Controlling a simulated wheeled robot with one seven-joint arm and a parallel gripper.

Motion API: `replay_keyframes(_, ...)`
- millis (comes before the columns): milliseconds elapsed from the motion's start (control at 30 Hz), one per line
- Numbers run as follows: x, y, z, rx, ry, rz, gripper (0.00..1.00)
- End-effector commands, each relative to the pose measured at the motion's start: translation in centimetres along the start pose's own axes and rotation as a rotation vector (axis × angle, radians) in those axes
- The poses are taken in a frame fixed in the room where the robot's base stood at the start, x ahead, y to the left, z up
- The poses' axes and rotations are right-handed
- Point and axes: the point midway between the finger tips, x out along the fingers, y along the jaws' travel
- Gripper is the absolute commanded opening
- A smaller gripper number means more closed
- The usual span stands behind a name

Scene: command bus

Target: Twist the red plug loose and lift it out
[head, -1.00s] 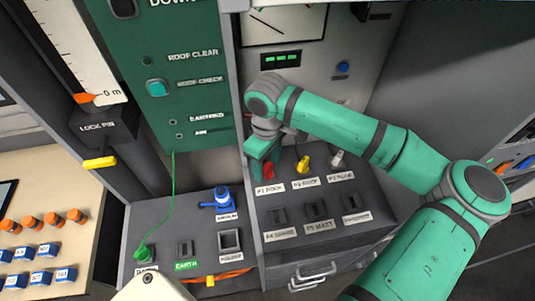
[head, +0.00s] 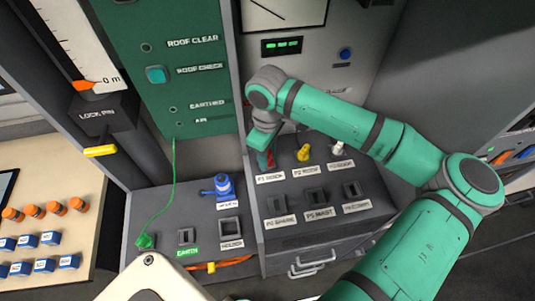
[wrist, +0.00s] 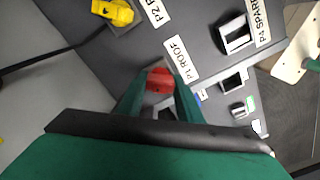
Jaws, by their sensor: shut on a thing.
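The red plug (wrist: 158,82) sits between the fingers of my gripper (wrist: 160,98) in the wrist view, at the slot labelled P1 ROOF. My gripper is shut on it. In the head view my gripper (head: 266,158) points down at the back left of the dark plug panel (head: 330,222), and only a sliver of the red plug (head: 270,160) shows beside the finger. Whether the plug is still seated in its slot cannot be told, because the fingers hide its base.
A yellow plug (head: 304,153) and a white plug (head: 337,147) stand to the right in the same row. Empty slots lie in front. A blue plug (head: 223,185) and a green plug (head: 145,242) with a thin green cord are on the left panel. A grey wall rises behind.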

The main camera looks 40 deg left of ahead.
Motion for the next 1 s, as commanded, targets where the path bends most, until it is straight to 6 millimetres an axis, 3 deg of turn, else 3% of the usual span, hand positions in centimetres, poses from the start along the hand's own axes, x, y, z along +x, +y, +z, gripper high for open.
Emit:
replay_keyframes(200,0.03,0.01,0.00,-0.185,0.000,0.000,0.10)
replay_keyframes(567,0.00,0.02,0.02,-0.222,-0.001,0.001,0.10)
replay_keyframes(1000,0.00,0.01,0.03,-0.557,-0.001,0.000,0.10)
